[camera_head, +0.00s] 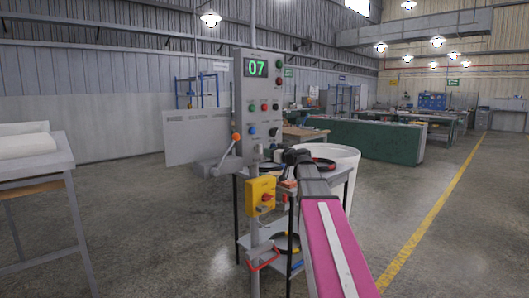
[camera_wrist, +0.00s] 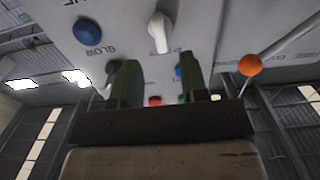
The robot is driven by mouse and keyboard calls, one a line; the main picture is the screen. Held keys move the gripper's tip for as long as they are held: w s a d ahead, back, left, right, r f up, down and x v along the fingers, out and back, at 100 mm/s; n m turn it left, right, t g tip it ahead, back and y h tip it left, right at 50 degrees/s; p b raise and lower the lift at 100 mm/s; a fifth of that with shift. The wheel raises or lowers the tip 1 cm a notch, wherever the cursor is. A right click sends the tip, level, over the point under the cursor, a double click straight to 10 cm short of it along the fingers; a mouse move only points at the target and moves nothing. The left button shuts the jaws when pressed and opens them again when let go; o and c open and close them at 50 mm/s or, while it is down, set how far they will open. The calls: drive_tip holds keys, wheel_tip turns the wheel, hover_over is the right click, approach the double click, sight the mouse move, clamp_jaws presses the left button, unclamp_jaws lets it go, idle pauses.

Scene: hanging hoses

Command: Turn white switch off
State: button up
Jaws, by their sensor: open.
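The white switch (camera_wrist: 159,32) is a knob with a lever-like handle on the grey control panel (camera_head: 243,98). In the wrist view it sits just beyond my fingertips, between their lines and apart from both. Its handle points toward the bottom of that picture. My gripper (camera_wrist: 157,76) has two dark green fingers spread apart with nothing between them. In the head view my gripper is at the lower part of the panel, and the switch there is too small to make out clearly.
Near the switch are a blue button (camera_wrist: 86,31), another blue button (camera_wrist: 180,72), a red button (camera_wrist: 155,101) and a lever with an orange ball (camera_wrist: 250,65). Below the panel is a yellow box with a red knob (camera_head: 261,196). A white bin (camera_head: 342,165) stands behind my arm.

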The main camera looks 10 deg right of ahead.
drive_tip(key=shift+v, duration=2.05)
